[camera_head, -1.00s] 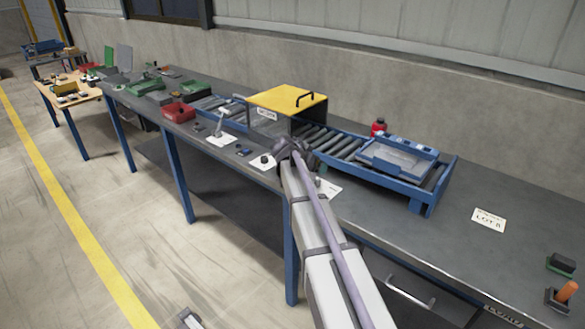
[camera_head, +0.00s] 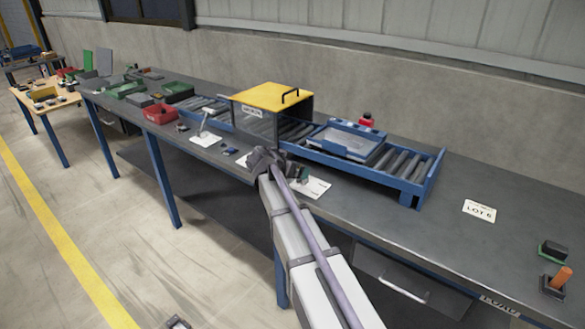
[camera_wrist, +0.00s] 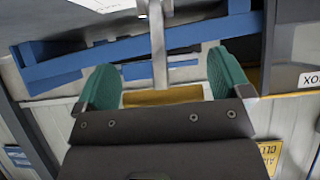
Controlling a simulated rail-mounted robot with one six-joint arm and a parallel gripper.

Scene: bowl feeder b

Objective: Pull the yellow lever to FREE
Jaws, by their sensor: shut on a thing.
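In the wrist view, the two green fingers of my gripper (camera_wrist: 164,82) stand apart, with a yellow bar between them that appears to be the yellow lever's handle (camera_wrist: 160,96). A grey stem (camera_wrist: 158,45) runs from it to the top of the picture. My gripper is shut on this handle. In the head view, my gripper (camera_head: 265,160) is at the bench's front edge, in front of the yellow-lidded box. It hides the lever there. A white card (camera_head: 312,187) lies just right of it. I cannot read a FREE mark.
The yellow-lidded box (camera_head: 272,97) stands over the blue roller conveyor (camera_head: 412,188). A blue-grey tray (camera_head: 346,144) sits on the rollers right of the box. Another grey lever (camera_head: 206,124) is left. The bench right of the conveyor is mostly clear.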

